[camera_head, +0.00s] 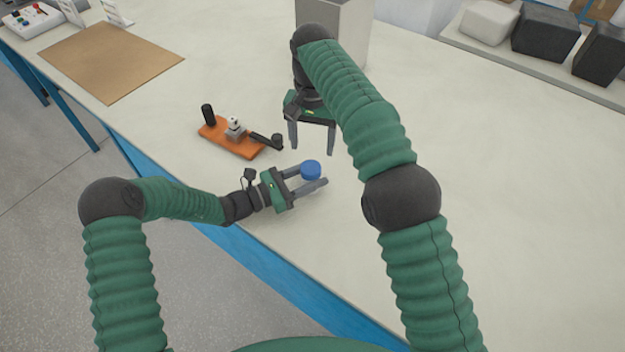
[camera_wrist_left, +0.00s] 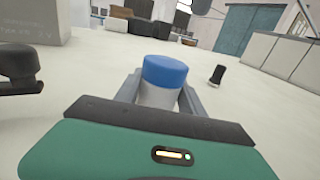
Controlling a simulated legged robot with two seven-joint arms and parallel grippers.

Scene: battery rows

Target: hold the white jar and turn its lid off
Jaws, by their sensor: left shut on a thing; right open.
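The white jar (camera_wrist_left: 157,97) stands upright on the table with its blue lid (camera_wrist_left: 165,70) on top. In the head view the blue lid (camera_head: 311,169) shows between my left gripper's fingers, and most of the jar body is hidden below it. My left gripper (camera_head: 308,178) is shut on the jar, one finger on each side; its fingers also show in the left wrist view (camera_wrist_left: 158,95). My right gripper (camera_head: 312,150) is open and empty, fingers pointing down, behind the jar and apart from the lid.
An orange fixture (camera_head: 232,138) with a black post and a dark handle lies left of the jar. A grey box (camera_head: 335,30) stands behind my right gripper. A brown mat (camera_head: 110,60) lies at the far left. The blue table edge is close in front; the table to the right is clear.

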